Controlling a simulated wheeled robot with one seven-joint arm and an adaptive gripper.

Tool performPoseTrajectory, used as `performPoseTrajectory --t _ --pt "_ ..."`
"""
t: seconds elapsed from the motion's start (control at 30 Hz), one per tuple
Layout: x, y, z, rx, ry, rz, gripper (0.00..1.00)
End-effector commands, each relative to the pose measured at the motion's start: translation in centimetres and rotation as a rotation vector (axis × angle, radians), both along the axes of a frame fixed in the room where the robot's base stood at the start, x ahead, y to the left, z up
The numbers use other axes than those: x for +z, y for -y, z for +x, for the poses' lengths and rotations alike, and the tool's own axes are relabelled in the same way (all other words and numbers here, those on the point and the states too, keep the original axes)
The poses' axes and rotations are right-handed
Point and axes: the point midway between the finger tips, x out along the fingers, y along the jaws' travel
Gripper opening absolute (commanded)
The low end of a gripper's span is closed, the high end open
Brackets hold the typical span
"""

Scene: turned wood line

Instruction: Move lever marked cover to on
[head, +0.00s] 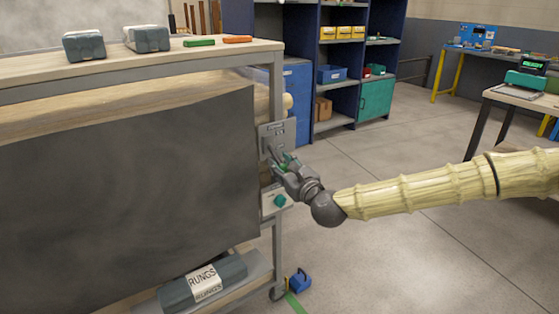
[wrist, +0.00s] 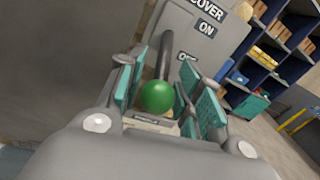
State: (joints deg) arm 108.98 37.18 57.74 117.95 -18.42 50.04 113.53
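The lever (wrist: 166,55) is a dark rod with a green ball knob (wrist: 157,97). It stands out from a grey plate (wrist: 187,30) labelled COVER, with ON above a partly hidden word starting with O. In the head view the plate (head: 268,130) is on the end of the workbench, and my gripper (head: 283,163) covers most of the lever. In the wrist view my gripper (wrist: 166,88) is open, with teal-padded fingers on both sides of the green knob. Gaps seem to show between pads and knob. I cannot tell which mark the lever points to.
A pale plate with a teal knob (head: 280,201) sits just below my gripper. The bench (head: 150,68) with a dark sheet fills the left. A blue object (head: 299,282) lies by the bench's caster.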

Motion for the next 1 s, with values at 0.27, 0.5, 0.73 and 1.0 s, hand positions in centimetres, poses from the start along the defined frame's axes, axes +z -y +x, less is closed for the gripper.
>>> performPoseTrajectory --t 0.27,0.5,0.73,1.0 --pt "0.0 -1.5 2.9 -0.002 0.001 -0.001 0.35" --pt "0.0 -1.9 3.7 -0.003 0.0 0.0 0.35" --pt "0.0 -1.9 3.7 -0.004 0.0 0.0 0.34" --pt "0.0 -1.8 3.7 -0.005 0.0 0.0 0.0"
